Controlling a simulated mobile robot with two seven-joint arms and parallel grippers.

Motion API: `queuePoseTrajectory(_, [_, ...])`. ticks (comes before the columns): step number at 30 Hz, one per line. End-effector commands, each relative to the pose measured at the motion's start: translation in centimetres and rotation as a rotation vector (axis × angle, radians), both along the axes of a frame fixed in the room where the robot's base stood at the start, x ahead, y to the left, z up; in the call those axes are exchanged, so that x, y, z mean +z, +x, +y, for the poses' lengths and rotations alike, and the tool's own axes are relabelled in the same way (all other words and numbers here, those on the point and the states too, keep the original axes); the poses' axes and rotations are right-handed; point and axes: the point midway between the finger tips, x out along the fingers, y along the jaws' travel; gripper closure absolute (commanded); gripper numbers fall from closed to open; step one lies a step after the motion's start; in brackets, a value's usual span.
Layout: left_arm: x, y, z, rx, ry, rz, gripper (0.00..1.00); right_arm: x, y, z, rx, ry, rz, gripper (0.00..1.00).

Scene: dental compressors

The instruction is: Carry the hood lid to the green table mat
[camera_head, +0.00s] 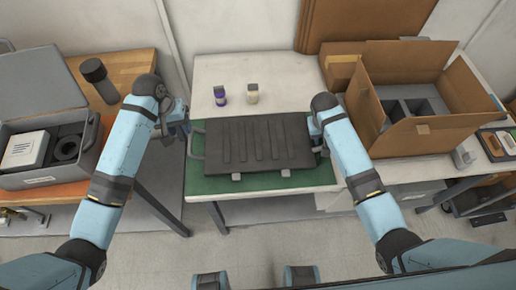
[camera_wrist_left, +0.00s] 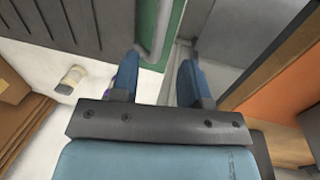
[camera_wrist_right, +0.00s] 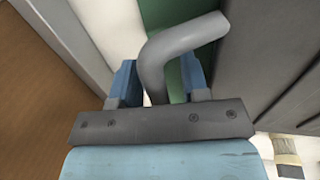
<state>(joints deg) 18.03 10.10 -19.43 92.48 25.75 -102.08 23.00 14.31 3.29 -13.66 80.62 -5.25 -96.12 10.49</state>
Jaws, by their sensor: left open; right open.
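The dark grey ribbed hood lid (camera_head: 258,148) lies flat on the green table mat (camera_head: 262,182) in the head view, with a bent handle at each short side. My left gripper (camera_head: 187,124) is open at the lid's left end. In the left wrist view the left handle (camera_wrist_left: 156,28) reaches the gap near the fingertips (camera_wrist_left: 157,68), closer to one finger. My right gripper (camera_wrist_right: 158,82) is open around the right handle (camera_wrist_right: 178,40), which passes between its fingers. In the head view the right fingers are mostly hidden by the arm.
An open cardboard box (camera_head: 425,135) stands close on the right. An open grey case (camera_head: 40,180) and a dark cylinder (camera_head: 98,80) are on the left.

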Motion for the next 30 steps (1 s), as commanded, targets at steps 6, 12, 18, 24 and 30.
queuePoseTrajectory(6, [3.1, 0.0, 0.6, 0.001, 0.001, -0.001, 0.58, 0.0, 0.0, 0.0, 0.000, 0.000, 0.000, 0.58])
queuePoseTrajectory(12, [3.7, 0.0, 0.8, 0.001, 0.001, 0.000, 0.58, 0.9, 0.1, 0.2, 0.000, 0.001, -0.002, 0.58])
queuePoseTrajectory(18, [3.7, 0.0, 0.7, 0.001, 0.001, 0.000, 0.58, 4.6, 0.1, 1.0, 0.001, 0.002, -0.005, 0.58])
queuePoseTrajectory(24, [3.7, 0.0, 0.7, 0.001, 0.001, 0.000, 0.58, 8.7, 0.0, 1.9, 0.001, 0.001, -0.003, 0.58])
queuePoseTrajectory(30, [3.7, 0.0, 0.7, 0.001, 0.001, 0.000, 0.58, 11.2, 0.0, 2.4, 0.000, 0.001, -0.002, 0.58])
